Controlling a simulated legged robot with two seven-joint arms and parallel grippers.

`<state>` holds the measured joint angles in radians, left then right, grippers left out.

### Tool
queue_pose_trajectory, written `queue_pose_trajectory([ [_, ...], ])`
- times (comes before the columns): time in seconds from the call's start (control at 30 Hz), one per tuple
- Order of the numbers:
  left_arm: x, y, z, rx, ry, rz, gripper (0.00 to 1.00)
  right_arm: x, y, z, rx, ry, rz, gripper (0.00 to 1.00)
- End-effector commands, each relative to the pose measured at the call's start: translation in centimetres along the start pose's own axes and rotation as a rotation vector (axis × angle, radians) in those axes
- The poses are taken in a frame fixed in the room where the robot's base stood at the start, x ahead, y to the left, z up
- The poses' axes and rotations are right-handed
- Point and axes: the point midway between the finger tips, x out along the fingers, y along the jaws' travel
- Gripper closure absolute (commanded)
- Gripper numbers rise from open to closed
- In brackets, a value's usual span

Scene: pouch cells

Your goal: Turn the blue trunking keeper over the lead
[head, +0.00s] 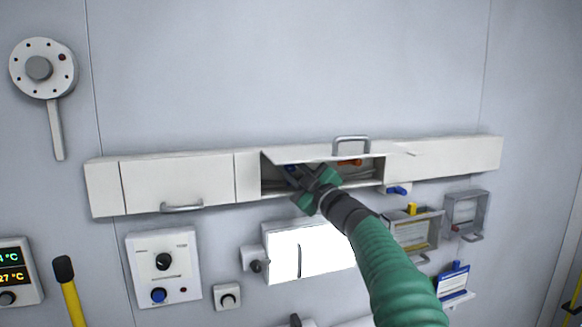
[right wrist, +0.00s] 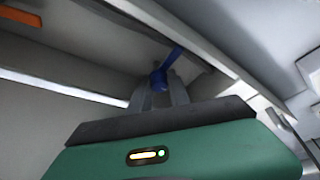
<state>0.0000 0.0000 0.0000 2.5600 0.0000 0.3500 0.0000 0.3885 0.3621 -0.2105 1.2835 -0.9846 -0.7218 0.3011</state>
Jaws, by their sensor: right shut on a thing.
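The blue trunking keeper (right wrist: 172,58) is inside the open section of the white wall trunking (head: 440,157). Its knob is between the fingertips of my right gripper (right wrist: 159,90), which is shut on it. The blue arm of the keeper slants up and right from the knob in the right wrist view. In the head view my right gripper (head: 306,178) reaches into the opening and covers most of the keeper, leaving a small blue part (head: 291,169). Grey lines run inside the opening; I cannot tell which is the lead. My left gripper is not in view.
The trunking's lid (head: 310,155) is tilted up above the opening, with a handle (head: 351,139). An orange keeper (head: 350,162) sits right of my gripper. A blue piece (head: 397,190) is under the trunking. A bright panel (head: 308,250) and small boxes are below.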

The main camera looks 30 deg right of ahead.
Motion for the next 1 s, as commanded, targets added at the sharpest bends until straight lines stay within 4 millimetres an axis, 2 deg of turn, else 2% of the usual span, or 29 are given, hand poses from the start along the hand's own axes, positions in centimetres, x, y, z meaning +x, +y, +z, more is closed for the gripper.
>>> queue_pose_trajectory([
  [0.47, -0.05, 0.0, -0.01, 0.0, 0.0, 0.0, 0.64, 0.01, -0.23, 0.51, -0.014, -0.009, -0.008, 1.0],
  [0.5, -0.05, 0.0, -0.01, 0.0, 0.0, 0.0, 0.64, 0.01, -0.24, 0.52, -0.013, -0.01, -0.008, 0.72],
  [0.6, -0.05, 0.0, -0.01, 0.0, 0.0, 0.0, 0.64, 0.01, -0.21, 0.45, -0.013, -0.008, -0.008, 0.59],
  [0.63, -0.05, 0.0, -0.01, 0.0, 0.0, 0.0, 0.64, 0.01, -0.2, 0.42, -0.013, -0.008, -0.008, 0.57],
  [0.9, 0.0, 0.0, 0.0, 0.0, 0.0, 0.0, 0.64, -0.16, -0.06, 0.18, -0.012, -0.004, -0.005, 0.57],
  [1.0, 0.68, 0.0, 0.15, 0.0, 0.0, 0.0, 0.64, -0.91, -0.2, 0.36, -0.013, -0.004, -0.005, 0.57],
])
